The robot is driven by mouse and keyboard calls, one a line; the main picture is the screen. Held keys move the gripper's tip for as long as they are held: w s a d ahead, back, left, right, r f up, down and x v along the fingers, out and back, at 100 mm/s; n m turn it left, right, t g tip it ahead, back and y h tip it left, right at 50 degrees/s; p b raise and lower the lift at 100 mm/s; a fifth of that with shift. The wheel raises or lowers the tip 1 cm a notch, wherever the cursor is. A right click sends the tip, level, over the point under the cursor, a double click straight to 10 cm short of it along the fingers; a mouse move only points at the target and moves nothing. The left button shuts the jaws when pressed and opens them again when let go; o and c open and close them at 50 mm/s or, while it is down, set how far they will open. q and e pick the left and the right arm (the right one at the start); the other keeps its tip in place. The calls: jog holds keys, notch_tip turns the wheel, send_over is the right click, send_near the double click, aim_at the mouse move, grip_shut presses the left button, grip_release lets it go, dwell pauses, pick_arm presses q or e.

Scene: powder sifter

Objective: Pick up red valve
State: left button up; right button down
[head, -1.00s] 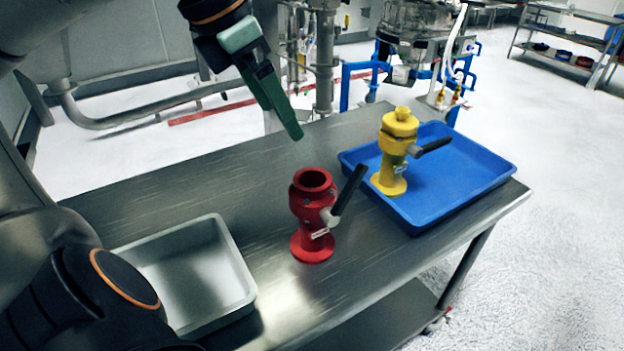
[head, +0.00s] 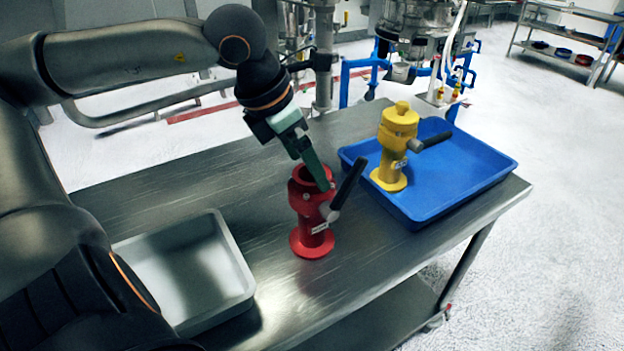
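The red valve (head: 311,240) stands upright on the steel table, with its black handle (head: 348,184) slanting up to the right. My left gripper (head: 318,178), with green fingers, comes down from above to the valve's open top. Its visible finger overlaps the valve's mouth and rim; I cannot tell whether it is inside the mouth or touching the rim. The other finger is not clearly seen, so the gripper's opening cannot be judged. My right gripper is not in view.
A yellow valve (head: 396,140) stands in a blue tray (head: 466,178) at the table's right end. An empty grey metal tray (head: 243,283) sits at the left front. The steel table (head: 262,205) is bare around the red valve.

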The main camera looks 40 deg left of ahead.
pick_arm(q)
jog(key=shift+w+d+f, duration=0.1)
jog(key=shift+w+f, duration=0.15)
jog(key=shift+f, duration=0.35)
jog(key=shift+c, duration=0.2)
grip_shut()
jog(key=shift+r, duration=0.15)
